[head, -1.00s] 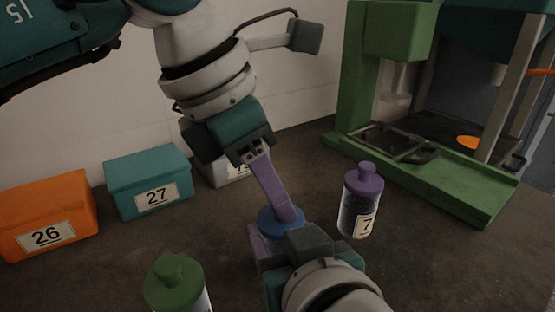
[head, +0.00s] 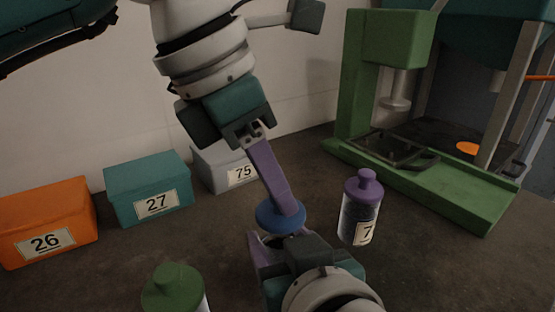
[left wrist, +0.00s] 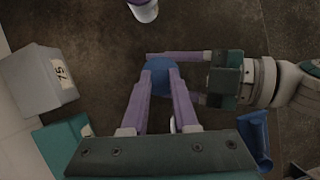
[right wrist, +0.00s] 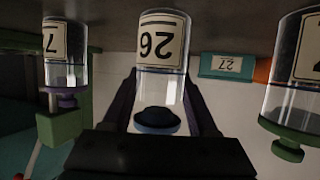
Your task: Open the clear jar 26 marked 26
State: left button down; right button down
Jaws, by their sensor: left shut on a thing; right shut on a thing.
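The clear jar 26 (right wrist: 160,60) shows upside down in the right wrist view, its label reading 26, its body looking empty. My right gripper (right wrist: 158,100) is shut around its body; in the head view this gripper (head: 262,252) hides most of the jar. The blue lid (head: 280,218) is held between the purple fingers of my left gripper (head: 288,204), directly over the jar. A narrow dark gap with a rim shows under the lid, so it looks lifted slightly off the mouth. The lid also shows in the left wrist view (left wrist: 159,78), between the fingertips.
A purple-lidded jar (head: 360,210) stands close to the right, and a green-lidded jar (head: 174,288) at the front left. Boxes 26 (head: 45,225), 27 (head: 150,185) and 75 (head: 222,165) line the wall. A green machine (head: 430,180) stands at the back right.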

pick_arm(q)
jog(key=shift+r, duration=2)
pick_arm(e)
jog(key=shift+c, duration=0.5)
grip_release()
